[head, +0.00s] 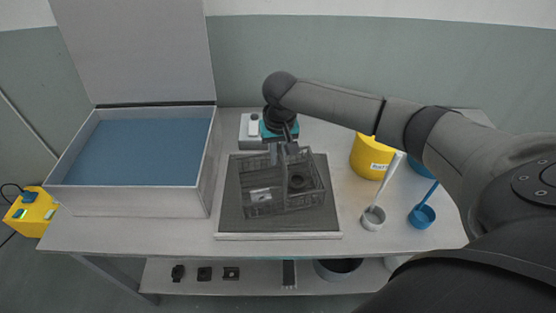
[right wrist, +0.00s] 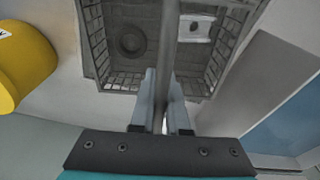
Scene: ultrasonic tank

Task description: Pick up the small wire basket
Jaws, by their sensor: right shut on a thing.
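The small wire basket (head: 290,206) is a dark grey mesh box over the dark mat (head: 231,190) of a light-rimmed tray in the middle of the table. A dark round part (head: 297,182) and a pale metal block (head: 261,195) lie in it. My right gripper (head: 283,154) is above the basket, shut on its handle. In the right wrist view, the handle bar (right wrist: 168,40) runs between the fingers (right wrist: 163,92), with the basket wall (right wrist: 98,42) beyond. I cannot tell whether the basket touches the mat. My left gripper is out of view.
A tank with blue liquid (head: 145,152) and a raised lid (head: 135,50) stands at left. A small device (head: 251,128) is behind the tray.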

